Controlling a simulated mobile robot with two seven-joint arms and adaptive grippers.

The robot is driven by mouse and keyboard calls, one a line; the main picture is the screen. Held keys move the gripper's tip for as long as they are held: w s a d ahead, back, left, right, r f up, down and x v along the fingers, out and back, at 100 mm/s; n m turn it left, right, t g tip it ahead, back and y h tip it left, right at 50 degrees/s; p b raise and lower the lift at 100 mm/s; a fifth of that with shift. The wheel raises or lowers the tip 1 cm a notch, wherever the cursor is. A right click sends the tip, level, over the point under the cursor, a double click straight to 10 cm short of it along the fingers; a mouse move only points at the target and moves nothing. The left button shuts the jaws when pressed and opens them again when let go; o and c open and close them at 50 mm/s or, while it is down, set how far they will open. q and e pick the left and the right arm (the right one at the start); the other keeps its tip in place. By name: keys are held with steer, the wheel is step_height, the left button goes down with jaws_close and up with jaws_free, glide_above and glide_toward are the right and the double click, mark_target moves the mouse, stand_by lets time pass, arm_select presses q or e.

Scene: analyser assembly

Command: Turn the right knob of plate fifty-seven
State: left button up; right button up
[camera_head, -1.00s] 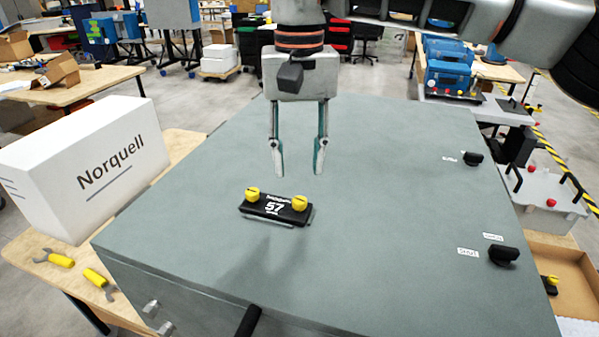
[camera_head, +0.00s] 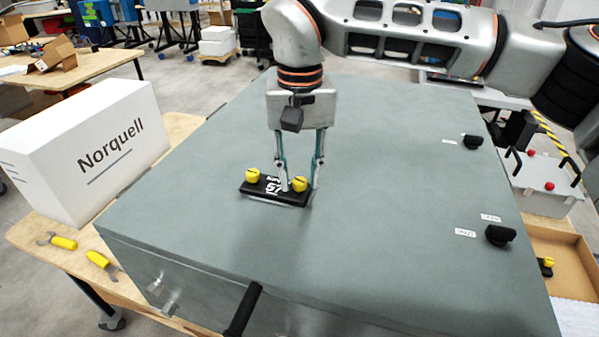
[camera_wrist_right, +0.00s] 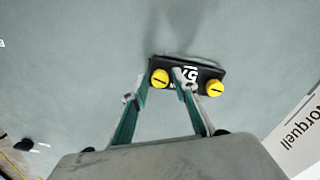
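Plate fifty-seven (camera_head: 262,198) is a black plate with a white "57", lying on the grey cabinet top. A yellow knob stands at each end: the left knob (camera_head: 252,175) and the right knob (camera_head: 299,184). My right gripper (camera_head: 300,187) points down over the plate, its fingertips on either side of the right knob with small gaps. It is open. The right wrist view shows the plate turned around, with the right knob (camera_wrist_right: 160,78) between the fingers and the left knob (camera_wrist_right: 215,88) outside them. Whether the fingertips touch the plate cannot be told. My left gripper is not in view.
The grey cabinet top (camera_head: 380,240) is broad and mostly clear. Two black knobs (camera_head: 472,142) (camera_head: 500,235) with labels stand near its right edge. A white "Norquell" box (camera_head: 85,150) stands at left, with yellow-handled tools (camera_head: 62,242) on the wooden table.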

jaws_close()
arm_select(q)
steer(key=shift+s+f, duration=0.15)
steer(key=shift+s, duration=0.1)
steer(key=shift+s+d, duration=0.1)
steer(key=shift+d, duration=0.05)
arm_select(e)
steer(key=shift+m, duration=0.3)
